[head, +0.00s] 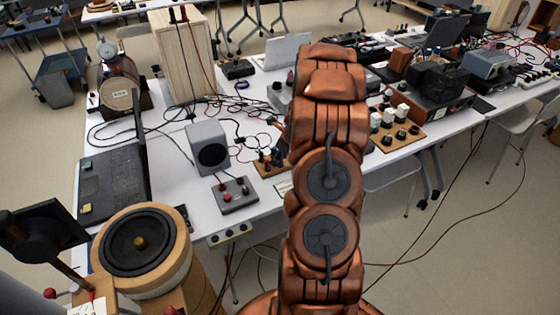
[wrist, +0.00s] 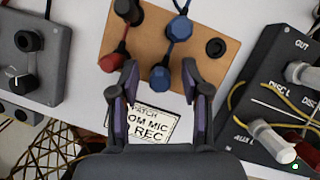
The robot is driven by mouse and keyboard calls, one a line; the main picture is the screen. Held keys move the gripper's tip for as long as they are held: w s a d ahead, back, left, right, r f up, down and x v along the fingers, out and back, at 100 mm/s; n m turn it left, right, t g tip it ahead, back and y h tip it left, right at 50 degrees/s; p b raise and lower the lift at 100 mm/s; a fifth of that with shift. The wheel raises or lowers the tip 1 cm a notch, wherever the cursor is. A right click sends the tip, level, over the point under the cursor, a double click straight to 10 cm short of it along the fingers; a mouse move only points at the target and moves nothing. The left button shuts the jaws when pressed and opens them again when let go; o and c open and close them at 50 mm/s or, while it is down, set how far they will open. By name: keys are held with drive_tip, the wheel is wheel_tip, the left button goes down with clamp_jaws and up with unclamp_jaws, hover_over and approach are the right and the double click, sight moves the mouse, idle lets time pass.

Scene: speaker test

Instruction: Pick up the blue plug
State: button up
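In the wrist view two blue plugs stand on a tan wooden board (wrist: 145,42): an upper blue plug (wrist: 180,28) and a lower blue plug (wrist: 160,78). A blue lead runs between them. My gripper (wrist: 160,66) is open, its two dark fingers apart on either side of the lower blue plug as seen from the wrist. Nothing is held; whether a finger touches the plug I cannot tell. In the head view my copper-coloured arm hides the gripper, and the board (head: 268,168) shows at the arm's left edge.
A red plug (wrist: 110,62) is close to the left finger. A black plug (wrist: 128,11) and a black socket (wrist: 215,47) are also on the board. A dark box with jacks (wrist: 285,95) stands right, a grey box (wrist: 32,45) left. A printed label (wrist: 152,122) lies below.

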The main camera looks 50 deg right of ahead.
clamp_jaws()
drive_tip(key=shift+r, duration=0.1)
drive_tip(key=shift+d+r+b, duration=0.1)
drive_tip(key=shift+r+b, duration=0.35)
drive_tip(key=shift+r, duration=0.8)
drive_tip(key=s+a+r+b, duration=0.1)
drive_tip(key=s+a+b, duration=0.1)
drive_tip(key=s+a, duration=0.2)
drive_tip(key=s+a+r+b, duration=0.1)
drive_tip(key=s+a, duration=0.3)
drive_tip(key=s, duration=0.5)
drive_tip(key=shift+s+a+r+b, duration=0.15)
drive_tip(key=shift+s+a+b, duration=0.15)
drive_tip(key=shift+a+b, duration=0.1)
wheel_tip(320, 180, up, 6)
drive_tip(key=p, duration=0.5)
drive_tip(key=shift+f, duration=0.25)
